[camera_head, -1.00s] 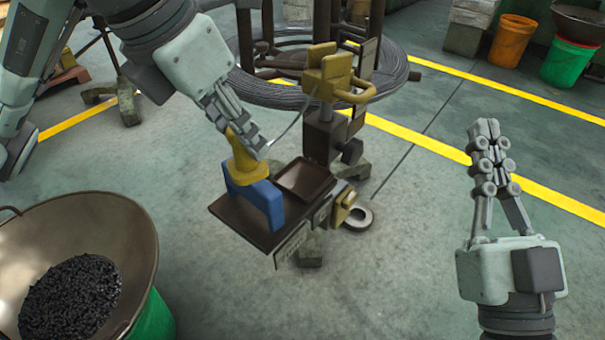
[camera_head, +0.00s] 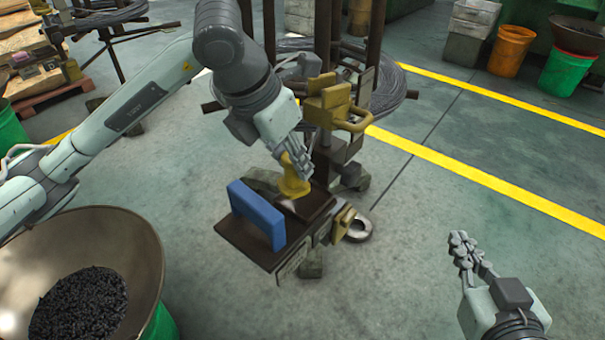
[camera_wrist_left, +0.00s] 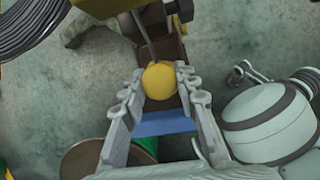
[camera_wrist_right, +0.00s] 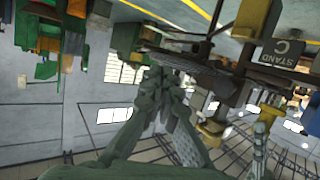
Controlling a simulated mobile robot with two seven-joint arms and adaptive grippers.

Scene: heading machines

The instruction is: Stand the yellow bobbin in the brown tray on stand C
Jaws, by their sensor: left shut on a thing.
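The yellow bobbin (camera_head: 293,183) is upright in the jaws of my left gripper (camera_head: 297,160), its base over the far part of the brown tray (camera_head: 312,209). I cannot tell whether the base touches the tray. In the left wrist view the bobbin's round yellow end (camera_wrist_left: 160,80) sits between the fingers. My right gripper (camera_head: 460,239) is shut and empty, well to the right, above the floor.
A yellow clamp-like fixture (camera_head: 335,108) on a post rises just behind the tray, close to my left gripper. A wide bowl of dark pieces (camera_head: 140,245) stands at the lower left. A metal ring (camera_head: 360,230) lies on the floor. The floor to the right is clear.

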